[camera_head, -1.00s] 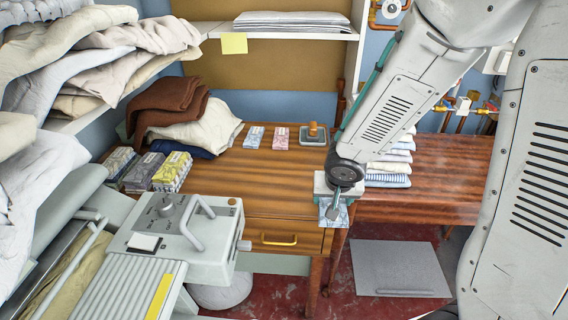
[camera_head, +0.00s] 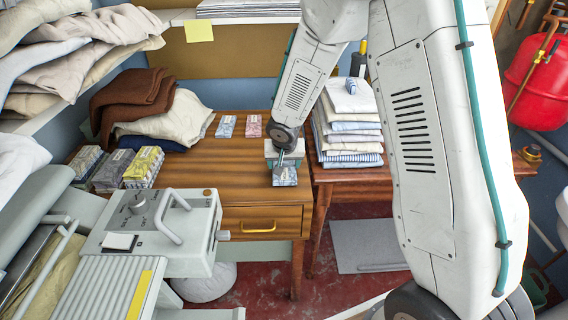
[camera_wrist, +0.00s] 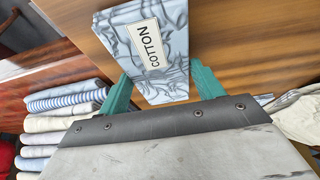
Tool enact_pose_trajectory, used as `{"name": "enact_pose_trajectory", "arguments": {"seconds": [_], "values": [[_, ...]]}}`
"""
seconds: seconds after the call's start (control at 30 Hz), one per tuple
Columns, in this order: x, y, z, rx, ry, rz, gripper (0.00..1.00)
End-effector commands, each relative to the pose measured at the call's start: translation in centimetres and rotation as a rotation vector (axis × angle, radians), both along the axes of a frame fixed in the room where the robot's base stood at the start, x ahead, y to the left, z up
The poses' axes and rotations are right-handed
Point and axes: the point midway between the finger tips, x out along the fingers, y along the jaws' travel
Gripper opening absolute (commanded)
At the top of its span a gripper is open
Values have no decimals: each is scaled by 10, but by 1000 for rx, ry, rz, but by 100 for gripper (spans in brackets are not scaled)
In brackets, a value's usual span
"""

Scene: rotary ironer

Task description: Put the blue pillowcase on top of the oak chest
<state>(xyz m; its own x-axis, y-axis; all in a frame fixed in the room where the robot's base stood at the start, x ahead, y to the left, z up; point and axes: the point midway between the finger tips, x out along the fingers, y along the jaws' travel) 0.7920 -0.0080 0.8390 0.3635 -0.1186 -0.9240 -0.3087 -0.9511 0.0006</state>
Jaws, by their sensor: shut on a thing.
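My gripper (camera_head: 285,160) is shut on a blue patterned flat packet (camera_head: 285,177). In the wrist view the packet (camera_wrist: 150,45), with a white COTTON label, sits between the green fingers. It is above the right front part of a brown wooden piece of furniture with a drawer (camera_head: 262,222) and a yellow handle. I cannot tell from these frames whether the packet touches the wood. No name on the furniture shows, so I cannot tell for sure whether it is the oak chest. A similar blue packet (camera_head: 226,126) lies farther back on its top.
A pink packet (camera_head: 251,126) lies beside that blue one. Several boxed packets, one yellow (camera_head: 144,166), and brown cloth (camera_head: 130,100) are on the left. A folded linen stack (camera_head: 345,130) stands on the wooden table at right. The grey ironer (camera_head: 150,230) fills the front left.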

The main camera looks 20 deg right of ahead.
Motion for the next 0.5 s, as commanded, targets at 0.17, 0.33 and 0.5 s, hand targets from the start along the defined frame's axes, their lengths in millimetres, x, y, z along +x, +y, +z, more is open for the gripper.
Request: {"name": "enact_pose_trajectory", "arguments": {"seconds": [0.17, 0.33, 0.5], "values": [[0, 0, -3, 1, -1, -1, 40], [0, 0, -4, 0, 0, 0, 40], [0, 0, -6, 0, 0, -1, 88]]}}
